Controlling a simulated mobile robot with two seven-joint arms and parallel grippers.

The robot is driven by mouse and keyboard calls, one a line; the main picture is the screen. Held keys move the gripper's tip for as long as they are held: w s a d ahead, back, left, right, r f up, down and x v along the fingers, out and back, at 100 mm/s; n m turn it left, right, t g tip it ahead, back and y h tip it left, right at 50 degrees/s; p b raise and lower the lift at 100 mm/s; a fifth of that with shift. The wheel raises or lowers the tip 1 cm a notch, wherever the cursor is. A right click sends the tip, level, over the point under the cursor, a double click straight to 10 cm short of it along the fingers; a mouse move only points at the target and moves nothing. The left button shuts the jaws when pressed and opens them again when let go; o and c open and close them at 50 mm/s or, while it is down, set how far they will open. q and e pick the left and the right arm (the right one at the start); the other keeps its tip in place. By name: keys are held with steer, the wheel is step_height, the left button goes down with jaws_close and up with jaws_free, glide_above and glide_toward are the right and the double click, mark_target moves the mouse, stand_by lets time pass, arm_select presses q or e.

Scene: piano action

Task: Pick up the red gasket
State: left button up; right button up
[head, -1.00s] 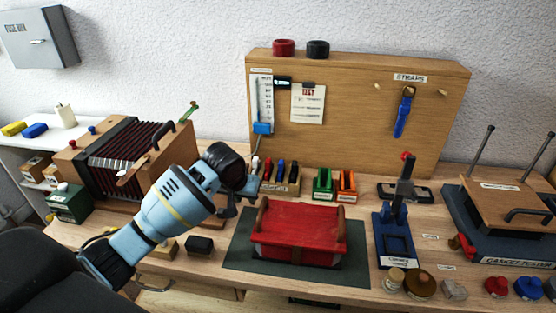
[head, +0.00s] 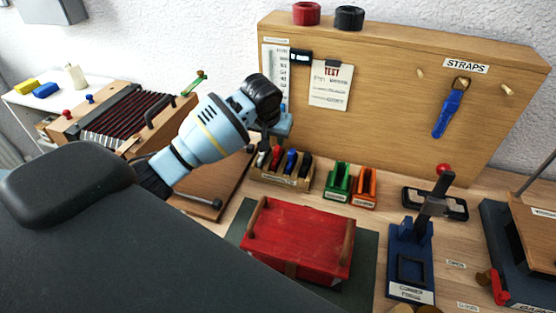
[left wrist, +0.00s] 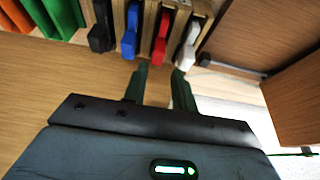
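The red gasket (left wrist: 161,36) stands in a slot of the wooden gasket rack, between a blue gasket (left wrist: 130,32) and a white one (left wrist: 190,44) in the left wrist view. In the head view the red gasket (head: 275,157) shows in the rack (head: 284,180) below the pegboard-like panel. My left gripper (left wrist: 159,72) is open and empty. Its two dark green fingertips point at the rack, one on each side of the red gasket's lower end, apparently just short of it. My right gripper is not in view.
Green (head: 338,181) and orange (head: 364,187) holders stand right of the rack. A red lidded box (head: 300,240) sits on a dark mat in front. The upright wooden panel (head: 390,75) rises close behind the rack. A bellows unit (head: 115,120) stands at left.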

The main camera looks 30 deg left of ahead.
mark_target(277, 148)
arm_select(q)
steer(key=shift+x, duration=0.8)
steer(key=shift+d+x, duration=0.2)
steer(key=shift+x, duration=2.3)
steer(key=shift+s, duration=0.1)
steer(key=shift+c, duration=0.5)
jaws_close()
step_height(277, 148, up, 10)
steer(key=shift+f, duration=0.1)
